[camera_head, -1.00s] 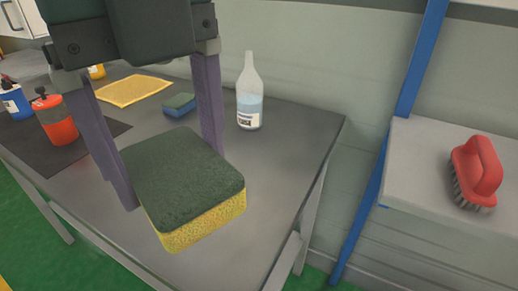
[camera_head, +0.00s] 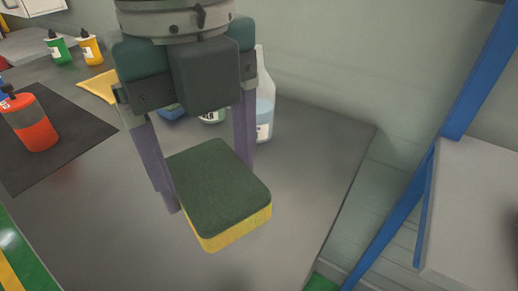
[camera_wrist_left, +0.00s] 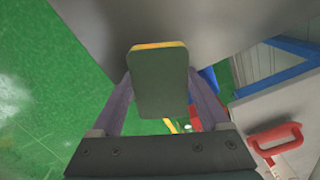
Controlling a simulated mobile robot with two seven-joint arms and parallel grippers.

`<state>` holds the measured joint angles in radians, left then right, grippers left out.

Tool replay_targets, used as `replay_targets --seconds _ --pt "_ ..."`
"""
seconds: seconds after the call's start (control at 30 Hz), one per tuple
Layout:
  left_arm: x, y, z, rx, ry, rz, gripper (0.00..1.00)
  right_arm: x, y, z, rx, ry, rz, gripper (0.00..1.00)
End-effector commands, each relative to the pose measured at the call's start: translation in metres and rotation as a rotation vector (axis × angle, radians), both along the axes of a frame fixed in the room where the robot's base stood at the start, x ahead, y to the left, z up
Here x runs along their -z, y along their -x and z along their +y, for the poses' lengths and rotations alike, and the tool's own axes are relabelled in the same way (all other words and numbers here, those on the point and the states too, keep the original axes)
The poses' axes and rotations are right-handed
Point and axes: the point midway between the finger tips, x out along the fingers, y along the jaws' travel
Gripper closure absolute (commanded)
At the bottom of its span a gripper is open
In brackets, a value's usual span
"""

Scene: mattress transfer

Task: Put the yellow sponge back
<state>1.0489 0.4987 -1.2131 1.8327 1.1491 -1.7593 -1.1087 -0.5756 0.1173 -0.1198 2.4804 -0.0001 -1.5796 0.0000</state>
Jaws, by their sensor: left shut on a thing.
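The yellow sponge (camera_head: 237,229) has a dark green scouring top. My left gripper (camera_head: 208,188) is shut on it, one purple-grey finger on each side. The sponge is held over the grey table (camera_head: 310,160); the gap beneath it is hard to judge. In the left wrist view the sponge (camera_wrist_left: 160,90) sits between the two fingers, its green face toward the camera and a thin yellow edge at the top. My right gripper is not in view.
A clear bottle (camera_head: 265,115) stands behind the gripper. A yellow cloth (camera_head: 97,87) and a blue sponge (camera_head: 170,112) are partly hidden. A red bottle (camera_head: 35,130) stands on a dark mat (camera_head: 85,150). A blue post (camera_head: 487,75) and grey shelf (camera_head: 480,220) are at right.

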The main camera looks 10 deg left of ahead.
Motion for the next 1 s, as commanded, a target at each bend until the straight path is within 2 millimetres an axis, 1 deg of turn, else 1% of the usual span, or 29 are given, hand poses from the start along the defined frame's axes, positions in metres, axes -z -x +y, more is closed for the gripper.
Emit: replay_targets --seconds 0.03,0.1,0.2,0.3,0.4,0.53,0.73,0.83,1.0 --pt "0.018 0.001 0.001 -0.003 -0.003 0.006 0.82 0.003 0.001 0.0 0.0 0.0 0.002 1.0" --pt "0.039 0.002 0.001 -0.001 -0.003 0.006 0.82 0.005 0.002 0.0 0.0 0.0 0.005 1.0" --pt "0.067 0.001 0.001 -0.002 -0.002 0.004 0.82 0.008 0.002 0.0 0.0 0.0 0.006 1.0" --pt "0.088 0.001 0.0 -0.002 -0.001 0.002 0.82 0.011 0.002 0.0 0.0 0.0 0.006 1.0" --pt "0.101 0.0 0.0 0.0 -0.001 0.001 0.82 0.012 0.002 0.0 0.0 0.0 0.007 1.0" --pt "0.111 0.0 0.0 0.0 0.0 0.0 0.82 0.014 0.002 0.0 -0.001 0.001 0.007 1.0" --pt "0.143 0.0 0.0 -0.001 -0.001 0.001 0.82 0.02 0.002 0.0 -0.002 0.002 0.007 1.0" --pt "0.149 0.0 0.0 0.0 0.001 -0.001 0.82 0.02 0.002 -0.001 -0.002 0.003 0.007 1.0" --pt "0.149 0.0 0.0 0.0 0.0 -0.001 0.82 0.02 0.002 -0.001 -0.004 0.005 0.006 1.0"
